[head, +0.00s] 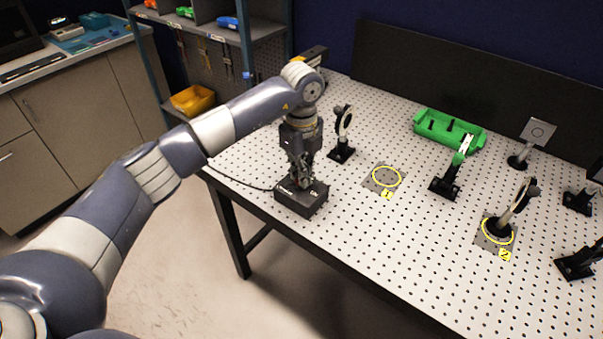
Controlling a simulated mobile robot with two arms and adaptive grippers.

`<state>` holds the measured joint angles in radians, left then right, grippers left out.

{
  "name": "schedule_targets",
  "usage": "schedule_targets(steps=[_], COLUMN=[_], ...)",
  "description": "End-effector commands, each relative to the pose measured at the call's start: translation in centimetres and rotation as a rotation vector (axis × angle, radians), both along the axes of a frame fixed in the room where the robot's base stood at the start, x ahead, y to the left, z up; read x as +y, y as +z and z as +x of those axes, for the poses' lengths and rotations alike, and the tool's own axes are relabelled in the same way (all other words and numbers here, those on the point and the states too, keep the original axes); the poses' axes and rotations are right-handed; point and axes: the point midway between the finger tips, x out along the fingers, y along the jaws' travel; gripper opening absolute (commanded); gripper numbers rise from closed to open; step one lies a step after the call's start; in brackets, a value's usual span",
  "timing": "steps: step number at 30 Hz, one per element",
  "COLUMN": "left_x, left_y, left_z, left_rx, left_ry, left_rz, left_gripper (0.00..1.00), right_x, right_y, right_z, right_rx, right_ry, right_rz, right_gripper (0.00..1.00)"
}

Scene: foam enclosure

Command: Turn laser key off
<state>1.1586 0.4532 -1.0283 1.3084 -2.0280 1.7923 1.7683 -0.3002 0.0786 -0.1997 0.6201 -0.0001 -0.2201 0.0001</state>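The black laser control box (302,197) sits on the perforated white optical table near its left front edge, with a cable running off to the left. My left gripper (303,184) points straight down onto the top of this box. Its fingertips are at or just above the box's top face. The key is hidden by the gripper, so I cannot tell its position or whether the fingers hold it. My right gripper is not in view.
Black-mounted optics, including a round one (342,135) just right of my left gripper, stand on the table (350,230). A green tray (449,131) is at the back. Yellow circles mark spots 1 (386,176) and 2. The table's front middle is clear.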

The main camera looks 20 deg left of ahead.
Motion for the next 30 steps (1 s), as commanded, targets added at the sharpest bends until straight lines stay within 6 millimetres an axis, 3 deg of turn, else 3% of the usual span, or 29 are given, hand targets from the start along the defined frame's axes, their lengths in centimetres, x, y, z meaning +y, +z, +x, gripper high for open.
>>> schedule_targets(steps=[12,27,30], left_x=[0.07,0.08,0.07], left_y=[0.52,0.57,0.58], left_z=[0.31,0.35,0.36], left_rx=[-0.012,-0.013,-0.013], left_ry=[0.161,0.175,0.175], left_rz=[-0.003,-0.003,-0.003], left_gripper=[0.00,0.00,0.19], right_x=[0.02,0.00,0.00], right_y=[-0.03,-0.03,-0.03], right_z=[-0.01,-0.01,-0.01], right_rx=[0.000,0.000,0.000], right_ry=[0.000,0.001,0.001], right_rz=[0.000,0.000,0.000], right_gripper=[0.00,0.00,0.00])
